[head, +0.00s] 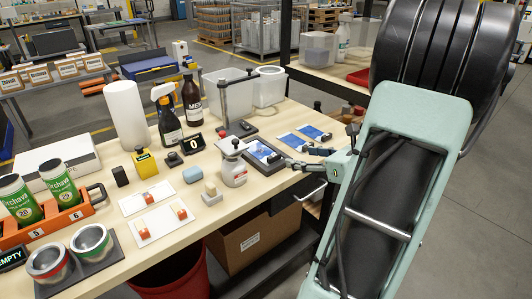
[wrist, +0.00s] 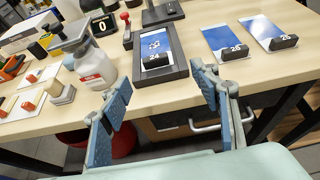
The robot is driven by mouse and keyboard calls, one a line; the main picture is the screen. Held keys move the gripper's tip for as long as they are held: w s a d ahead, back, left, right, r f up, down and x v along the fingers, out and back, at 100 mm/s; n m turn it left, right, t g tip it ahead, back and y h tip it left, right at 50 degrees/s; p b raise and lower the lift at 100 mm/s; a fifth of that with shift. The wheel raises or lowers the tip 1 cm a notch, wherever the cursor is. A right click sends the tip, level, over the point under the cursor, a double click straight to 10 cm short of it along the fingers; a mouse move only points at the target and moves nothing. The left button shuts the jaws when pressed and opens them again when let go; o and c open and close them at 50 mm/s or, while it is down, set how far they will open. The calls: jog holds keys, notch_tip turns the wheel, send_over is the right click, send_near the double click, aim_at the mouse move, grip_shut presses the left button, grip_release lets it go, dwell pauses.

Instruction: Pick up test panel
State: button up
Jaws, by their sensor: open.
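Blue-and-white test panels lie at the table's right end. One panel (wrist: 156,44), with a black tag reading 24, lies in a dark frame (wrist: 178,66). In the head view the framed panel (head: 260,151) and the loose ones (head: 293,141) (head: 315,131) also show. My gripper (wrist: 164,80) is open and empty, its fingers spread on either side of the frame's near end in the wrist view. In the head view my gripper (head: 294,164) is near the table edge beside the frame.
A white bottle with a red label (head: 233,168) stands left of the frame. A stand with a dark post (head: 225,102) is behind it. Orange stamps on white cards (head: 157,223) lie further left. A drawer handle (wrist: 205,126) sits below the table edge.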

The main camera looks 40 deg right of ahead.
aim_at(276, 157)
jog(key=x, duration=0.5)
jog(key=shift+a, duration=0.15)
jog(key=x, duration=0.5)
jog(key=shift+w+a+f+b, duration=0.2)
jog(key=shift+a+f+b, duration=0.15)
jog(key=shift+f, duration=0.15)
jog(key=c, duration=1.3)
